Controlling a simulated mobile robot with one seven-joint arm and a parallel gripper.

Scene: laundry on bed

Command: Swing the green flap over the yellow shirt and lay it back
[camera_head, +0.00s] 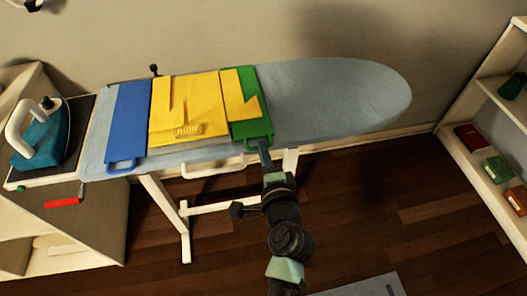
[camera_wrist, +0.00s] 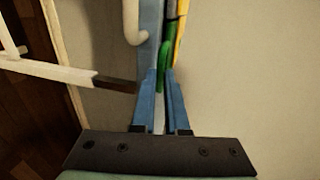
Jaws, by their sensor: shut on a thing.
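The green flap (camera_head: 246,130) is the right panel of a folding board and lies about flat. The yellow shirt (camera_head: 188,101) lies over the middle of the board, and a part of it (camera_head: 240,98) rests on the green flap. The blue flap (camera_head: 128,118) lies flat on the left. My gripper (camera_head: 264,146) is at the front edge of the green flap. In the wrist view its blue fingers (camera_wrist: 162,82) are shut on the green flap's handle (camera_wrist: 164,54).
The board lies on a grey ironing board (camera_head: 335,95), whose right part is clear. A teal iron (camera_head: 42,140) stands on a cabinet at left. A shelf (camera_head: 470,150) with several folded items stands at right. A white rail (camera_head: 212,170) hangs below the ironing board's front edge.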

